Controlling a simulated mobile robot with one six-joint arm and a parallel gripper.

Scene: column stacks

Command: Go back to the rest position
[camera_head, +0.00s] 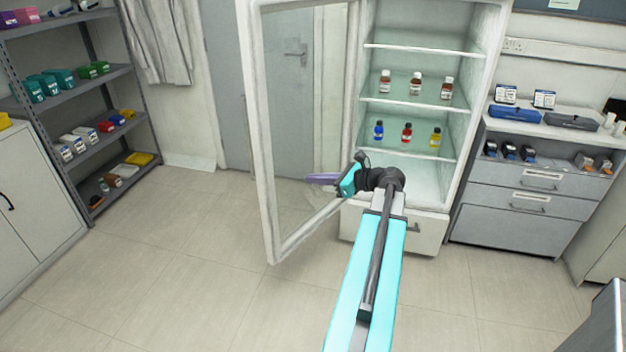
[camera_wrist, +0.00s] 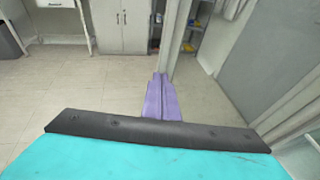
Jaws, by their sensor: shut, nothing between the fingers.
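My gripper (camera_head: 309,180) has purple fingers and points left in the head view, in front of the open glass door of the cabinet. Its fingers also show in the wrist view (camera_wrist: 160,77), pressed together with nothing between them. The turquoise and black arm reaches up from the bottom of the head view to the cabinet front. The door frame (camera_wrist: 176,40) stands close beyond the fingertips in the wrist view. I cannot tell whether they touch it.
The open door (camera_head: 262,150) swings out on the left of the glass-shelved cabinet (camera_head: 480,60). Small bottles stand on two shelves. A grey drawer unit (camera_head: 520,225) is at right, a loaded rack (camera_head: 90,84) at far left. The floor (camera_head: 180,270) at left is clear.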

